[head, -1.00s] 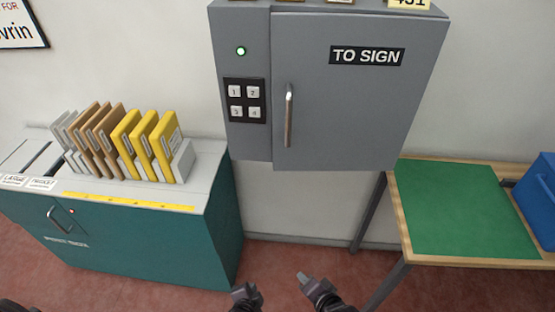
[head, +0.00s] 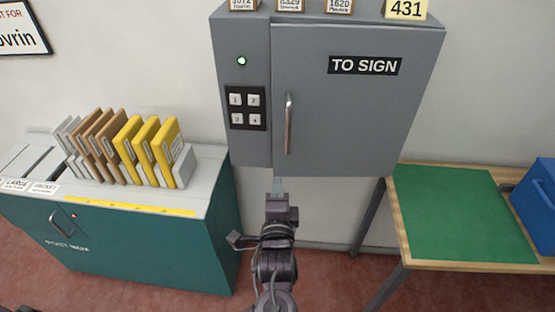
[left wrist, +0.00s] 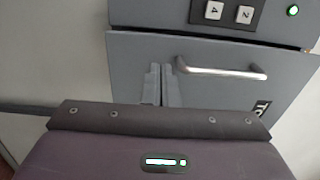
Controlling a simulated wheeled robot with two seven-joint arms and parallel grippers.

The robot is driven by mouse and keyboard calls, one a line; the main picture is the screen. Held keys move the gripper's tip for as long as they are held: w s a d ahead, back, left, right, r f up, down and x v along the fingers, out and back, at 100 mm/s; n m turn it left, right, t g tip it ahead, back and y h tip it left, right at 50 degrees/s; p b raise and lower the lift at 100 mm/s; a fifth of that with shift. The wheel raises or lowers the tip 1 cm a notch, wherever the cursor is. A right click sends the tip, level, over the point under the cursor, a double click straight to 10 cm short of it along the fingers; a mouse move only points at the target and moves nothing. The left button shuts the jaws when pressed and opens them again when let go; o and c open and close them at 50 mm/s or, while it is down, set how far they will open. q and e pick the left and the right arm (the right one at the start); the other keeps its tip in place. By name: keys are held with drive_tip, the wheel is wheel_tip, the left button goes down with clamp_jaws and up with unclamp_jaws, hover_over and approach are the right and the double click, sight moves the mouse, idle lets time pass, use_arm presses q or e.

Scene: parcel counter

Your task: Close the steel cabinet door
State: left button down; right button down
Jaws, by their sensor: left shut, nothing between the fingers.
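The steel cabinet (head: 240,148) is grey and hangs on the wall. Its door (head: 355,115) bears a "TO SIGN" label and has a vertical bar handle (head: 288,125) near its left edge. A thin dark seam runs beside the keypad panel; I cannot tell whether the door stands slightly ajar. My left gripper (head: 278,186) points up just below the door's lower left corner in the head view. In the left wrist view its shut, empty fingers (left wrist: 160,86) are in front of the door (left wrist: 125,75), beside the handle (left wrist: 222,71). My right gripper is out of view.
The keypad (head: 245,107) and a green light are on the cabinet's left panel. A teal post box (head: 140,245) with several files stands at left. A wooden table (head: 400,225) with a green mat (head: 455,215) and a blue box (head: 538,195) stands at right.

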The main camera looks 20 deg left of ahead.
sight(275, 152)
use_arm(q)
drive_tip(key=p+x, duration=0.2)
drive_tip(key=x, duration=0.5)
drive_tip(key=shift+w+a+r, duration=0.1)
drive_tip(key=shift+w, duration=0.2)
drive_tip(key=shift+w+a, duration=0.1)
drive_tip(key=shift+w, duration=0.35)
drive_tip(key=shift+m+h, duration=0.7)
drive_tip(key=shift+h, duration=0.2)
drive_tip(key=w, duration=0.2)
drive_tip(key=w+a, duration=0.1)
drive_tip(key=shift+w+a+b, duration=0.15)
drive_tip(key=shift+w+b, duration=0.2)
drive_tip(key=shift+w, duration=0.05)
drive_tip(key=shift+a, duration=0.1)
drive_tip(key=shift+r, duration=0.2)
drive_tip(key=shift+t, duration=0.3)
